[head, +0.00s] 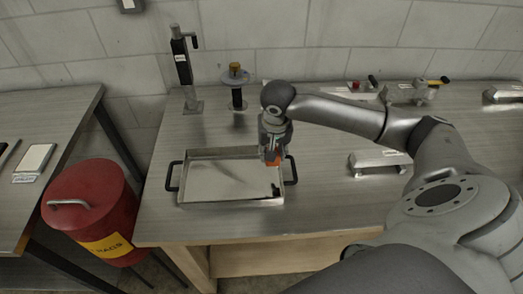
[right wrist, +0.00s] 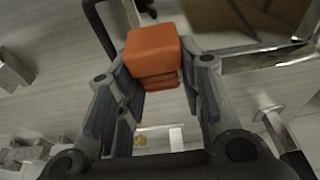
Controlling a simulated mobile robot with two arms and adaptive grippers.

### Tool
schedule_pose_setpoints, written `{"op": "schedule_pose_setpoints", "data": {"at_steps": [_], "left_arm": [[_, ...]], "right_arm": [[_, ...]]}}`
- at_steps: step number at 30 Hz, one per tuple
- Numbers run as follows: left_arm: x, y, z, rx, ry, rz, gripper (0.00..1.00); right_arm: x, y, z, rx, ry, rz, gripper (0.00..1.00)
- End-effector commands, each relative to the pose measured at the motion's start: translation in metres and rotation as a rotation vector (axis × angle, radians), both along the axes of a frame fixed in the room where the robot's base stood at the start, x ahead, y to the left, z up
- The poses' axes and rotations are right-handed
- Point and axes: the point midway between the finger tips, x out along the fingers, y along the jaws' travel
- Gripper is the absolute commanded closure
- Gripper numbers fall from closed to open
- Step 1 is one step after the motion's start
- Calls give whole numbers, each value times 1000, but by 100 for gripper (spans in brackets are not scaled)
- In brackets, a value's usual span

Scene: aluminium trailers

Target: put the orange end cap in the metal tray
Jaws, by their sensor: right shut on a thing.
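The metal tray (head: 189,201) is shallow and rectangular, with a black handle at each end. A small dark thing or shadow shows at its right inside edge. My left gripper is not in view.
A clamp post (head: 184,72) and a round stand with a yellow top (head: 236,78) stand behind the tray. A metal block (head: 377,161) lies to its right under my arm. A red bin (head: 90,208) stands left of the bench. The tray's middle is bare.

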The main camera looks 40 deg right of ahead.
Motion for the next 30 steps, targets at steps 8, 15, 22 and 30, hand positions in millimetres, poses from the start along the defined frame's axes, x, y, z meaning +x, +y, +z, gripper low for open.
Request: {"op": "schedule_pose_setpoints", "data": {"at_steps": [8,15,22,30], "left_arm": [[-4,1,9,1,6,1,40],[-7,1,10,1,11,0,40],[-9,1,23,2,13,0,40],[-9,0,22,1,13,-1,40]], "right_arm": [[38,-5,-42,0,1,0,88],[49,-7,-57,1,0,1,88],[52,-7,-84,-1,2,2,88],[52,-7,-92,0,-1,2,88]]}}
